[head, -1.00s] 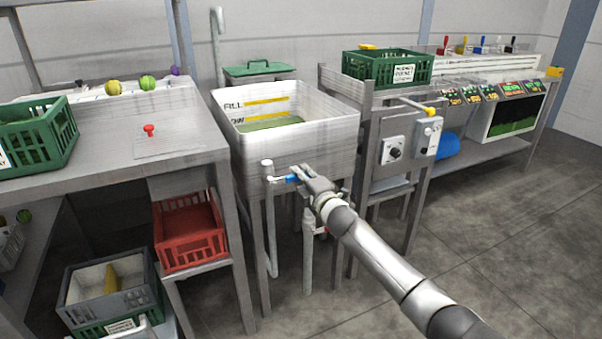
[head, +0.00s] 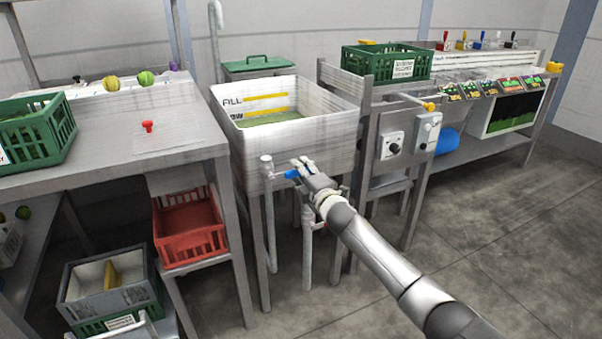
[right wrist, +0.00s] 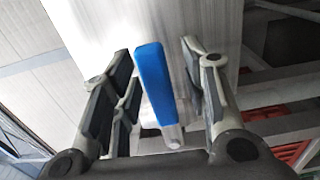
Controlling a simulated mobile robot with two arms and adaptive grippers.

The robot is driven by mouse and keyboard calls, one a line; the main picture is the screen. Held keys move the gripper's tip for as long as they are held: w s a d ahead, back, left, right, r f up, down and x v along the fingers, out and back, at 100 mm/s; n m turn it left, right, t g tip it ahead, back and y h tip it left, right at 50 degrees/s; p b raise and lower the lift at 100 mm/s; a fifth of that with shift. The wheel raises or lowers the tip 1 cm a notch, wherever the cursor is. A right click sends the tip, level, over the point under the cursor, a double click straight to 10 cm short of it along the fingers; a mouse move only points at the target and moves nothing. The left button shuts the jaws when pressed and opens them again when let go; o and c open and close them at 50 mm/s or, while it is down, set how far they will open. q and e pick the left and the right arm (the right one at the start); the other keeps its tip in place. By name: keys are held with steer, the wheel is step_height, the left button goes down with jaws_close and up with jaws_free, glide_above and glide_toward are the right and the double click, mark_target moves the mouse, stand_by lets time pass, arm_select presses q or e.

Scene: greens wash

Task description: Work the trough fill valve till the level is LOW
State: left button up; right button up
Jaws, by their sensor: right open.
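The white trough (head: 305,131) stands in the middle of the head view, with yellow FILL and LOW lines on its inner back wall. Greenish water (head: 270,118) lies inside, its surface close to the lower line. The blue valve handle (head: 291,174) sits on a grey pipe at the trough's front. In the right wrist view the handle (right wrist: 153,80) stands between the fingers, with a visible gap to the right finger. My right gripper (head: 301,168) is open around the handle. My left gripper is not in view.
A grey table (head: 100,115) with a red knob (head: 148,126) stands left. A red crate (head: 190,240) sits below it. A control panel (head: 393,145) is just right of the trough. The floor at right is clear.

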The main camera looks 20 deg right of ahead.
steer(key=shift+s, duration=0.1)
steer(key=s, duration=1.1)
steer(key=shift+s+d, duration=0.2)
steer(key=shift+s, duration=0.2)
